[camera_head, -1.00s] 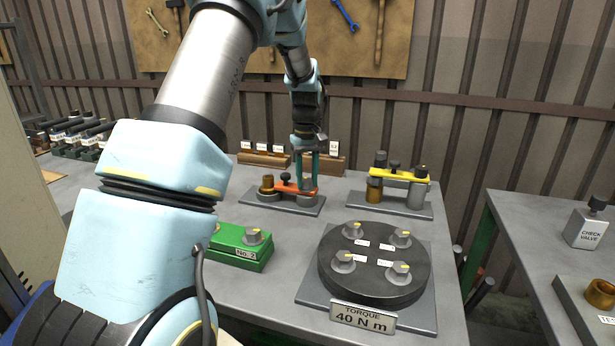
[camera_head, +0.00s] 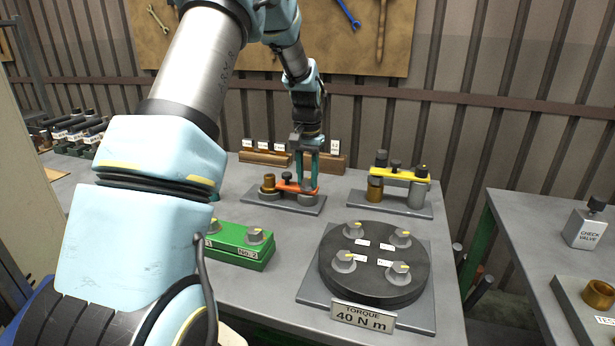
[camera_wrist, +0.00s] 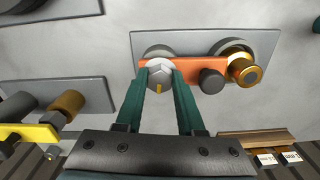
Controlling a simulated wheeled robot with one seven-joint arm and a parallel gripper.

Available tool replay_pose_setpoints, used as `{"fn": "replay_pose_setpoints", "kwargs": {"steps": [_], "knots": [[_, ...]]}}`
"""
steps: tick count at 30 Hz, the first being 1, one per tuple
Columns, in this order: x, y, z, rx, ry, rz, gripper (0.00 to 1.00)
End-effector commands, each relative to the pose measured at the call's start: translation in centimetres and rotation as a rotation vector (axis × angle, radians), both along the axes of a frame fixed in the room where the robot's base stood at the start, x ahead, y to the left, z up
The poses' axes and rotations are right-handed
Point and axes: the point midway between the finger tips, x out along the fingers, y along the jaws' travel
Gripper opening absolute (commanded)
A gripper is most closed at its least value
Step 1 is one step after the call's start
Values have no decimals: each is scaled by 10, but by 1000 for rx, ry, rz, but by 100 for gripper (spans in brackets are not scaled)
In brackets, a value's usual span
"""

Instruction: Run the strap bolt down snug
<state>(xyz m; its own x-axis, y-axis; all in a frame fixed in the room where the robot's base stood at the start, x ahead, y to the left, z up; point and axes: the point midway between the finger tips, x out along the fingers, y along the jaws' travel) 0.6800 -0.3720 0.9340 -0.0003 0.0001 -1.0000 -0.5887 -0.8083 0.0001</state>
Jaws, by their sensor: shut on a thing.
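The orange strap (camera_head: 289,188) lies across a grey base plate (camera_head: 262,203) at the back middle of the table. In the wrist view the strap (camera_wrist: 186,66) runs from the bolt to a brass piece (camera_wrist: 243,70), with a dark knob (camera_wrist: 211,81) between them. My gripper (camera_wrist: 160,80) points down at the strap's one end. Its two teal fingers are shut on the strap bolt's grey hex head (camera_wrist: 160,67), one on each side. A small yellow mark shows on the bolt. The fingers also show in the head view (camera_head: 307,184). The bolt's threads are hidden.
A yellow-strapped fixture (camera_head: 400,176) stands to the right. In front are a round dark turntable (camera_head: 375,272) with several knobs, a torque plate (camera_head: 362,318) reading 40 N m, and a green box (camera_head: 240,246). Wooden label blocks (camera_head: 265,158) stand behind.

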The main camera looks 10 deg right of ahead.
Motion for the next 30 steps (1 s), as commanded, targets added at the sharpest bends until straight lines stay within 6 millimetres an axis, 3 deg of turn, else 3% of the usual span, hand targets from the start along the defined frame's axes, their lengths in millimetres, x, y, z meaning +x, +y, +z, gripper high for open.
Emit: {"fn": "replay_pose_setpoints", "kwargs": {"steps": [18, 19, 27, 30], "knots": [[1, 0, 0, -1, -2, -46, 0], [1, 0, 0, -1, -2, -46, 38], [0, 0, 0, -1, -1, -45, 68], [0, 0, 0, -1, -1, -45, 68]]}}
